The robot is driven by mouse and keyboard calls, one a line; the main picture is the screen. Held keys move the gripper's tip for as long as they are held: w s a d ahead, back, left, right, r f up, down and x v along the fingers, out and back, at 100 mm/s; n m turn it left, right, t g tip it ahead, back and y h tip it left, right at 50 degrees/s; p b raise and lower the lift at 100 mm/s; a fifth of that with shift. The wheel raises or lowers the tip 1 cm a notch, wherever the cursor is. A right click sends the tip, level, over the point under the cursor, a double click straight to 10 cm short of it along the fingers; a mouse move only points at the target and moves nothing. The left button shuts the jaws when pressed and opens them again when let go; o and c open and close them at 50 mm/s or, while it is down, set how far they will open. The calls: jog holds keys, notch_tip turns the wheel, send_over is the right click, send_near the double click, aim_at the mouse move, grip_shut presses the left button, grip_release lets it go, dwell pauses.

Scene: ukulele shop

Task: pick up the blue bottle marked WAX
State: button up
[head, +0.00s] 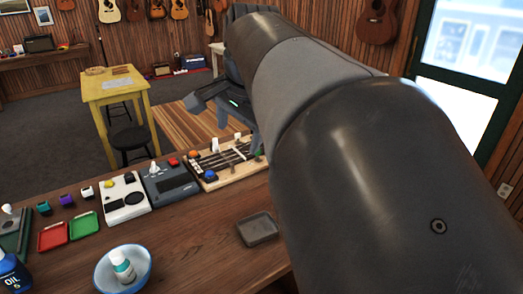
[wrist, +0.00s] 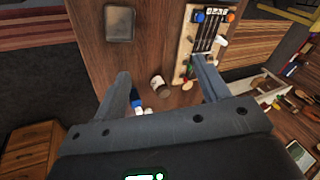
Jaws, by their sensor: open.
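I cannot read the word WAX on anything in either view. In the wrist view, a small blue object with white parts (wrist: 136,99) lies low in the picture beside the left finger, partly hidden by my gripper; I cannot tell whether it is the WAX bottle. My gripper (wrist: 161,67) is open, with its fingers apart and nothing held between them. In the head view it shows beyond the counter's far edge, partly behind my arm. A dark blue bottle marked OIL (head: 11,273) is at the lower left of the head view, cut off by the edge.
A small brown-and-white container (wrist: 158,82) shows between my fingers.

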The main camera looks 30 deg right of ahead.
jog(key=d+f+m, duration=0.3)
jog(key=d+m, duration=2)
jog(key=d, duration=1.1)
jog(key=f, duration=0.5)
jog(key=w+f, duration=0.1)
jog(key=f, duration=0.9)
jog(key=shift+w+d+f, duration=0.15)
jog(key=shift+d+f, duration=0.15)
jog(key=shift+f, duration=0.05)
jog(key=shift+x, duration=3.1)
jog(key=shift+a, duration=0.1)
jog(key=c, duration=1.2)
jog(key=shift+r, duration=0.1)
